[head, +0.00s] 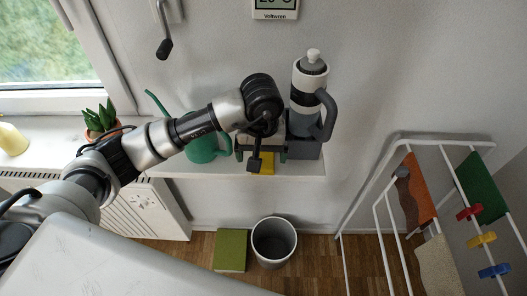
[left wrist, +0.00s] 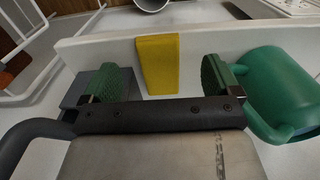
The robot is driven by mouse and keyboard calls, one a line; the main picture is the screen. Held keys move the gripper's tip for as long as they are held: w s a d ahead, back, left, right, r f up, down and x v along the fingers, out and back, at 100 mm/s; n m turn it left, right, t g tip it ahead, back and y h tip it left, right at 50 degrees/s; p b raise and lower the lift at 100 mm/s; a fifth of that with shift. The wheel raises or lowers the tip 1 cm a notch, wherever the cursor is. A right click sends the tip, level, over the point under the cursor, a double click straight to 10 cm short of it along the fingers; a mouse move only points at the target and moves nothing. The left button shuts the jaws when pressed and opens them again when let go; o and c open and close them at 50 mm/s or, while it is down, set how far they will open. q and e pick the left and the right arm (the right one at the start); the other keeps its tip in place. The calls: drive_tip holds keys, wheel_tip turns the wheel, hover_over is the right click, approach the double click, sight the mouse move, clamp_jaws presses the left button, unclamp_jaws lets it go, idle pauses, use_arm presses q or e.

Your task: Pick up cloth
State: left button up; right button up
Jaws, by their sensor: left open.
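A yellow cloth (head: 267,164) lies over the front edge of the white shelf (head: 308,169), partly hidden behind my left gripper (head: 258,153) in the head view. In the left wrist view the cloth (left wrist: 158,62) shows between the two green finger pads of my left gripper (left wrist: 160,79), with a gap on each side. The left gripper is open and empty. I cannot tell how far its fingers are above the cloth. My right gripper is not in view.
A green watering can (head: 203,148) stands left of the cloth, and a grey-white bottle (head: 309,88) by a dark handled holder (head: 326,115) stands right. A bin (head: 274,242), a green box (head: 230,250) and a drying rack (head: 388,215) with several cloths are below.

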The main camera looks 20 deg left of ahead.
sight(263, 168)
use_arm(q)
drive_tip(key=shift+w+f, duration=0.15)
drive_tip(key=shift+f, duration=0.2)
wheel_tip(263, 168, down, 4)
drive_tip(key=shift+d+f+p, duration=0.1)
drive_tip(key=shift+p, duration=1.05)
drive_tip(key=shift+f, duration=0.4)
drive_tip(key=shift+c, duration=0.4)
drive_tip(key=c, duration=0.9)
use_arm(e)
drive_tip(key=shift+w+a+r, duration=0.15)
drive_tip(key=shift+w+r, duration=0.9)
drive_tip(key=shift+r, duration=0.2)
